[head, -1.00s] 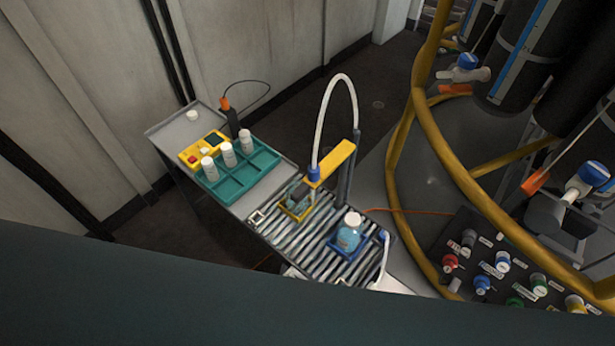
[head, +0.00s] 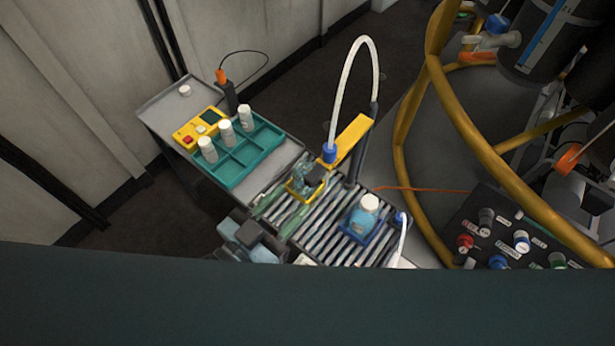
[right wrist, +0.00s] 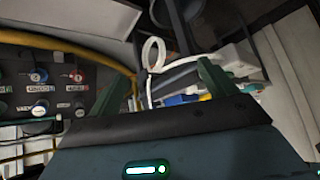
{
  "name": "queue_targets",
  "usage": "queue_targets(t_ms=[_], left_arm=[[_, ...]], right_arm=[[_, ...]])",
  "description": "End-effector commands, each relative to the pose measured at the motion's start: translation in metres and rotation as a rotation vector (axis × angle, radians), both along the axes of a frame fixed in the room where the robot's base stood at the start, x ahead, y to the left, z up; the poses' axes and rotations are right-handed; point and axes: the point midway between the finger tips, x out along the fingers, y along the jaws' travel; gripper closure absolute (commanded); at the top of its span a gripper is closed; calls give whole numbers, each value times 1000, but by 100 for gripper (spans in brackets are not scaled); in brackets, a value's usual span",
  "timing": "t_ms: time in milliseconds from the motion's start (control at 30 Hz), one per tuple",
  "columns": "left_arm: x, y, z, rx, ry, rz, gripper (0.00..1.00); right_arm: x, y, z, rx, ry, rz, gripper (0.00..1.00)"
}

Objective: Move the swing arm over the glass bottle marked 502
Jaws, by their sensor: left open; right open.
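The yellow swing arm (head: 352,138) sits on a dark post beside the roller conveyor. Its blue nozzle (head: 329,153) with a white hose is over a glass bottle (head: 309,176) in a yellow holder (head: 298,194). Another bottle with blue contents and a white cap (head: 361,212) stands in a blue holder (head: 350,236), clear of the arm. No 502 mark is legible. My left gripper (head: 281,212) is open, its green fingers low over the rollers' left end, touching nothing that I can make out. My right gripper (right wrist: 166,88) is open and empty in the right wrist view.
A teal rack (head: 232,178) with white-capped bottles and a yellow control box (head: 196,131) stand on the grey bench. A yellow tubular rail (head: 465,125) and a panel of coloured knobs (head: 490,235) are at the right. A dark teal surface covers the lower head view.

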Motion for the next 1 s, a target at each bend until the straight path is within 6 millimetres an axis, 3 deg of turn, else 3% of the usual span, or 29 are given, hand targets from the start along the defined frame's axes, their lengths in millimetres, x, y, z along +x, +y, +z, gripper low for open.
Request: queue_targets(t_ms=[400, 833, 1000], left_arm=[[47, -34, 3, -2, -4, 1, 58], [55, -40, 1, -1, -1, 1, 58], [55, -40, 1, -1, -1, 1, 79]], right_arm=[[-6, -2, 4, -5, 8, 4, 16], [-3, -2, 6, -6, 1, 3, 16], [0, -2, 8, -4, -6, 3, 16]])
